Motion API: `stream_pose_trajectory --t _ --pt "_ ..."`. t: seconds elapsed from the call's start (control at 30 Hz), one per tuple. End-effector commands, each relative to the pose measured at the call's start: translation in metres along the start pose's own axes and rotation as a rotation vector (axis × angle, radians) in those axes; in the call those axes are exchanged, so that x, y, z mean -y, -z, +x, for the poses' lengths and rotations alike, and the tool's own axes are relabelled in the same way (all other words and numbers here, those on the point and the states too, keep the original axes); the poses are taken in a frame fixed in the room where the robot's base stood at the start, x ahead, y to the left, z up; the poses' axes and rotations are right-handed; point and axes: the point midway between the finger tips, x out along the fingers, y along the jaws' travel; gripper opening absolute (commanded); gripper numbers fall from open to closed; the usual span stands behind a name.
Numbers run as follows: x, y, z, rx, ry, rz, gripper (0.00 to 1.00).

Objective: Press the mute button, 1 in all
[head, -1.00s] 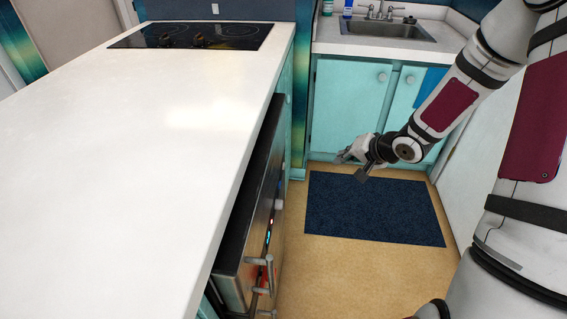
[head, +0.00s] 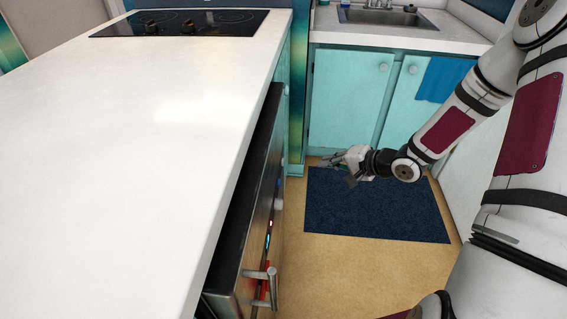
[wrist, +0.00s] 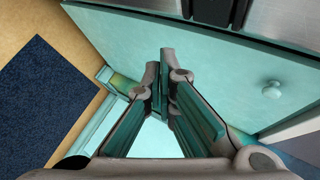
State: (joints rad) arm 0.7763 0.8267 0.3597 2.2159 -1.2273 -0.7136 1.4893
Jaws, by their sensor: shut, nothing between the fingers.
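My gripper (head: 336,164) is in the open floor space right of the counter, in front of the sink cabinets and apart from the oven-like appliance (head: 230,289). In the wrist view my gripper (wrist: 167,56) has its two fingers close together, with nothing between the tips. The appliance is built in under the counter, and its steel front carries small red and cyan lights (head: 269,240). Its front is seen at a steep angle. I cannot make out a mute button in either view.
A white counter (head: 120,130) with a black cooktop (head: 180,23) fills the left. Handles (head: 262,275) stick out from the appliance. A teal door with a round knob (wrist: 271,90) is near my fingers. A dark blue mat (head: 375,212) lies on clear floor.

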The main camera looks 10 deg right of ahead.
Motion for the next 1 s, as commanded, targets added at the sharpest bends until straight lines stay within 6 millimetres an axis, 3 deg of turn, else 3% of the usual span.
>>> stream_pose_trajectory --t 0.7,1.0 --pt "0.036 -0.037 0.050 0.001 0.000 -0.001 0.00" --pt "0.041 -0.042 0.058 -0.001 -0.001 0.000 0.00"
